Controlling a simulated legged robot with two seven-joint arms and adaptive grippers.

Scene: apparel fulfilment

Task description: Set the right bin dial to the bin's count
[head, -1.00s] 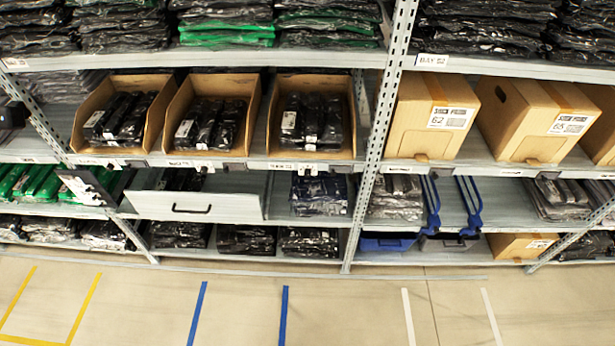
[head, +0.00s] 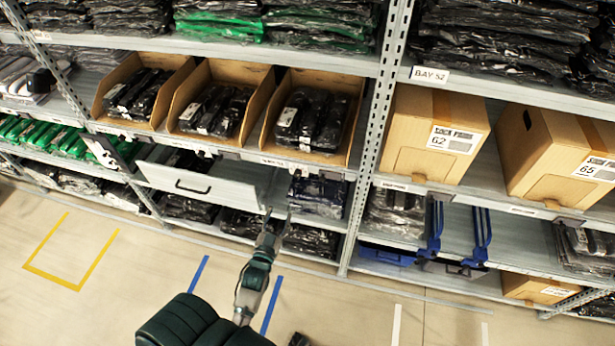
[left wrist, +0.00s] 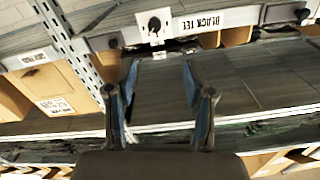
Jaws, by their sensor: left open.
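The right bin (head: 348,146) is an open-fronted cardboard bin on the middle shelf, holding dark plastic-wrapped packs; their exact count is unclear. Its dial (head: 304,168) is small on the shelf edge below it. In the left wrist view, a dial with a black knob on a white plate (left wrist: 155,22) shows at the top, beside an upside-down BLACK TEE label (left wrist: 200,22). I cannot read its setting. My left gripper (head: 278,217) is open and empty, below the shelf edge and apart from the dial. Its two fingers (left wrist: 160,85) also show in the left wrist view. My right gripper is not seen.
Two similar bins (head: 196,131) (head: 124,118) stand to the left. A tilted grey panel with a black handle (head: 193,187) hangs below them. A rack upright (head: 371,140) stands right of the right bin, then closed cartons (head: 437,172).

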